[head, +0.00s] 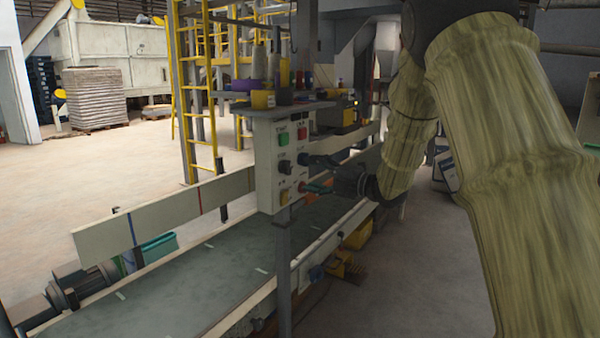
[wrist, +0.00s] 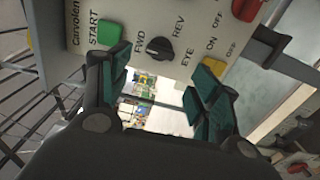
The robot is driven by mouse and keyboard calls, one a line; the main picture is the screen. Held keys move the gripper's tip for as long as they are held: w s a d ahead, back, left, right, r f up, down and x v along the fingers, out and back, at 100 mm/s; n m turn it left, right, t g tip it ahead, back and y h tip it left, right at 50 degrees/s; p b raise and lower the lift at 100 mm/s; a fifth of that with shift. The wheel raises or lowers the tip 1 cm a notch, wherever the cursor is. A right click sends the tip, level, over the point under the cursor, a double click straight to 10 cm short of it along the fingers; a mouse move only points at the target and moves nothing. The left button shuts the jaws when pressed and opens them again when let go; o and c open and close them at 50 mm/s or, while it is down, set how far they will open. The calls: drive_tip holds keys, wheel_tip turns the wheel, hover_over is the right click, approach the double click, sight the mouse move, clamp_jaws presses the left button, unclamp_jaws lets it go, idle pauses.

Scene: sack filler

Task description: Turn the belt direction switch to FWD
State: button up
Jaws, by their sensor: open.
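The belt direction switch is a black rotary knob (wrist: 159,48) between the printed words FWD and REV on a pale control panel (head: 266,180). Its pointer is too small for me to read surely. My gripper (wrist: 168,62) is open, with its teal-padded fingers on either side of the knob in the wrist view. No finger is seen touching the knob. In the head view my gripper (head: 318,175) is at the panel's right side, fingers pointing toward its face.
A green START button (wrist: 110,33), a red button (wrist: 246,9) and a yellow part by the EYE label (wrist: 214,66) sit near the fingers. The conveyor belt (head: 170,290) runs below the panel. A grey post (head: 284,270) supports the panel.

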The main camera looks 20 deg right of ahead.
drive_tip(key=shift+v, duration=2)
